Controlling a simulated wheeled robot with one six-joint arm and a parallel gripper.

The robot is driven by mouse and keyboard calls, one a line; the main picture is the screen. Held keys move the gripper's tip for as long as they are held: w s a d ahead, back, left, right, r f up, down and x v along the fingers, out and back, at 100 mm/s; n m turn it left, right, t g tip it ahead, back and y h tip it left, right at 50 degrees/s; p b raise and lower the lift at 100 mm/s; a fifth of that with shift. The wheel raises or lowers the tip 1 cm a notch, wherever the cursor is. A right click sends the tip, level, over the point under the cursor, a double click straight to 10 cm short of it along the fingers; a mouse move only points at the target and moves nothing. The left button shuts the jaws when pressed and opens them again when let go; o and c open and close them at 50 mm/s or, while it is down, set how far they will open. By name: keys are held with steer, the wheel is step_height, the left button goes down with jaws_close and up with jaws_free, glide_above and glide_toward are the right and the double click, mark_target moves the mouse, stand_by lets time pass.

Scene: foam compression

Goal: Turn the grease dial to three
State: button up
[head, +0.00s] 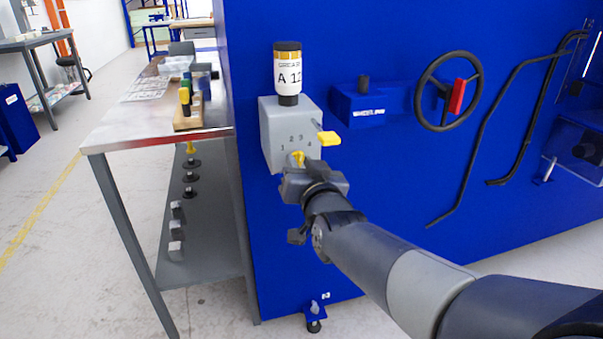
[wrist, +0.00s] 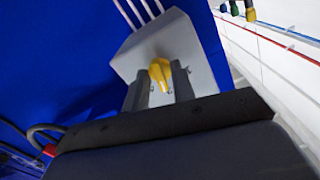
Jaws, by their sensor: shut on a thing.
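The grease box (head: 283,127) is a grey box on the blue machine wall, marked 1, 2, 3 on its front, with a labelled canister "A 12" (head: 288,75) standing on top. A yellow dial (head: 298,158) sits low on its front, below the numbers. My gripper (head: 296,170) is at the dial, shut on it. In the wrist view the yellow dial (wrist: 160,72) lies between my two grey fingers (wrist: 159,88). The exact number it points to is hard to tell. A second yellow handle (head: 329,138) sticks out at the box's right side.
A metal table (head: 120,122) with blocks and tools stands left of the box. A black handwheel (head: 448,91) with a red grip and bent black rails (head: 510,110) are on the blue wall to the right. The floor at left is partly clear.

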steer(key=shift+m+b, duration=0.3)
steer(key=shift+m, duration=0.3)
steer(key=o, duration=0.6)
steer(key=shift+o, duration=0.2)
steer(key=shift+s, duration=0.15)
steer(key=p+v, duration=0.2)
steer(key=v, duration=0.8)
steer(key=shift+s, duration=0.25)
steer(key=shift+w, duration=0.1)
